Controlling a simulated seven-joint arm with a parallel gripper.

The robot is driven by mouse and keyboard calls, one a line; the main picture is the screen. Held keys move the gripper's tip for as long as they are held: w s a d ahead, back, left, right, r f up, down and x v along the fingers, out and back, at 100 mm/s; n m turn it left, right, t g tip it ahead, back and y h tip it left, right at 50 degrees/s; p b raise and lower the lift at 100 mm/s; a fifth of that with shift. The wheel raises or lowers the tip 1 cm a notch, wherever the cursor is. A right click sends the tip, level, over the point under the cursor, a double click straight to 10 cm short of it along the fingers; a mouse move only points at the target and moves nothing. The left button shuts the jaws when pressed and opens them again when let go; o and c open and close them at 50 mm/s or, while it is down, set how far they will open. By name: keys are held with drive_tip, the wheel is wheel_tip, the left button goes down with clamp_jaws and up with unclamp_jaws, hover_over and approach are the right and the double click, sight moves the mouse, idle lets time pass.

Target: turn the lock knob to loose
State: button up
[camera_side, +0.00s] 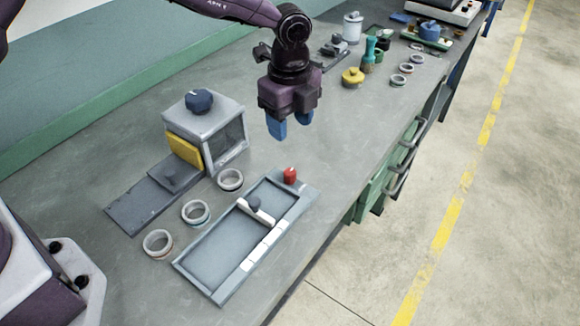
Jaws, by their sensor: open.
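My gripper (290,123) has blue fingertips, points down and is open and empty above the bench, right of the grey box. A red knob (290,175) stands on the far end of the grey tray fixture (222,256), below my gripper and apart from it. A dark blue faceted knob (199,100) sits on top of the grey box (210,132). A small dark knob (253,203) sits on a white crossbar over the tray. No label shows which knob is the lock knob, and I cannot read any knob's setting.
Three rings (196,212) lie between the tray and a dark plate (152,197) with a block. A yellow plate (184,149) is on the box's side. A yellow knobbed part (353,77), a teal-handled tool (369,55) and more rings stand farther back. Bench around my gripper is clear.

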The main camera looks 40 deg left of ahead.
sight(290, 171)
wheel_tip(290, 171, down, 12)
drive_tip(key=shift+f, duration=0.2)
idle(0.4)
drive_tip(key=c, duration=0.9)
